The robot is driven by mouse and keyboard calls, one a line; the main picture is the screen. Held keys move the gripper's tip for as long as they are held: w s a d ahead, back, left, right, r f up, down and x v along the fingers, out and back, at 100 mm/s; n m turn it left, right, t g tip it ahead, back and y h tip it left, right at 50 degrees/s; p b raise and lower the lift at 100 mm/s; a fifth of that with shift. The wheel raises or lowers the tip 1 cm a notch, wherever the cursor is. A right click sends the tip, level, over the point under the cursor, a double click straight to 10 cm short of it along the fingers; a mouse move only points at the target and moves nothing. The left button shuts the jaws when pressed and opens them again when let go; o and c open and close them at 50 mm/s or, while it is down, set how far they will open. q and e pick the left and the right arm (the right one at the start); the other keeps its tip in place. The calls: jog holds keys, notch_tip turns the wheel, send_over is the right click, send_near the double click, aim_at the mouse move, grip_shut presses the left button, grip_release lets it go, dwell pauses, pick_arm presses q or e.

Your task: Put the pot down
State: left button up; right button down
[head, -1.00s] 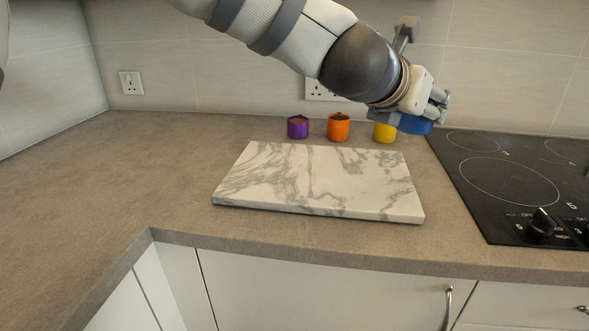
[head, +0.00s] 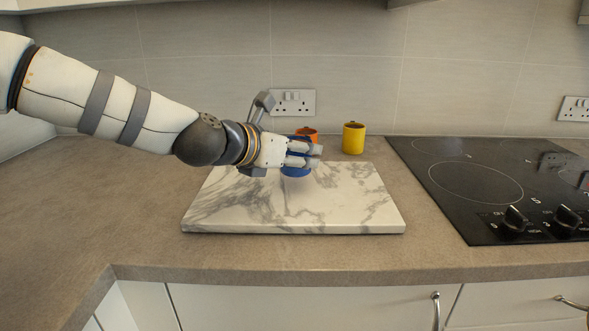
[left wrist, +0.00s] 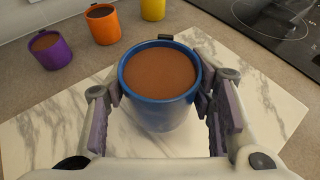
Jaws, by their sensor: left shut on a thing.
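The blue pot (head: 296,171), filled with something brown, is upright in my left gripper (head: 312,156). It shows whole from above in the left wrist view (left wrist: 160,112), with the fingers closed on its two sides. It is over the rear middle of the white marble board (head: 350,207). I cannot tell for sure whether its base touches the board. My right gripper is not in view.
Behind the board stand an orange pot (head: 308,132) and a yellow pot (head: 353,138). A purple pot (left wrist: 49,48) shows in the left wrist view. The black hob (head: 440,190) is at the right. The board's front half is clear.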

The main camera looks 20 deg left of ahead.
aim_at(293, 168)
pick_arm(q)
jog(key=f, duration=0.3)
jog(key=shift+a+f, duration=0.25)
jog(key=shift+f, duration=0.05)
jog(key=shift+r, duration=0.1)
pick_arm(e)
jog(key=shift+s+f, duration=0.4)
pick_arm(q)
jog(key=o, duration=1.5)
jog(key=shift+c, duration=0.2)
